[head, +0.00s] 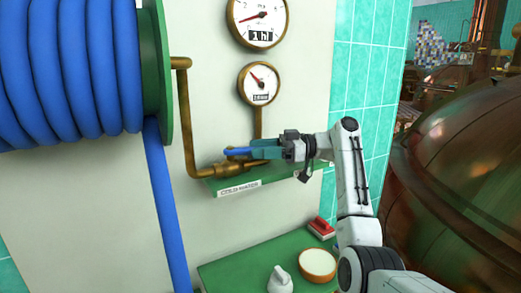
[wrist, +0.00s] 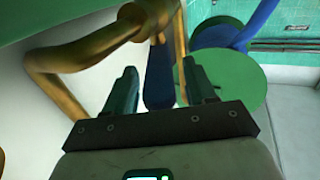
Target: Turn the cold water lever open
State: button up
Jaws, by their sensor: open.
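The blue cold water lever (head: 237,151) sits on the brass pipe valve above a green ledge labelled "COLD WATER" (head: 239,187). My gripper (head: 258,151) is at the lever, its teal fingers reaching in from the right and partly hiding the lever and valve. In the wrist view, the dark blue lever (wrist: 159,82) stands between the two open fingers of my gripper (wrist: 160,75), with a visible gap to each finger. The brass pipe (wrist: 95,48) runs just beyond the left finger.
A blue hose (head: 165,205) hangs from the reel (head: 70,70) at left. Two gauges (head: 259,22) (head: 259,84) are above the valve. Below, a green shelf (head: 235,272) carries a bowl (head: 318,262), a red-and-white brush (head: 321,228) and a white object (head: 280,281). A copper kettle (head: 455,175) stands right.

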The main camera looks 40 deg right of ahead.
jog(key=v, duration=1)
jog(key=shift+d, duration=0.2)
jog(key=shift+s, duration=0.15)
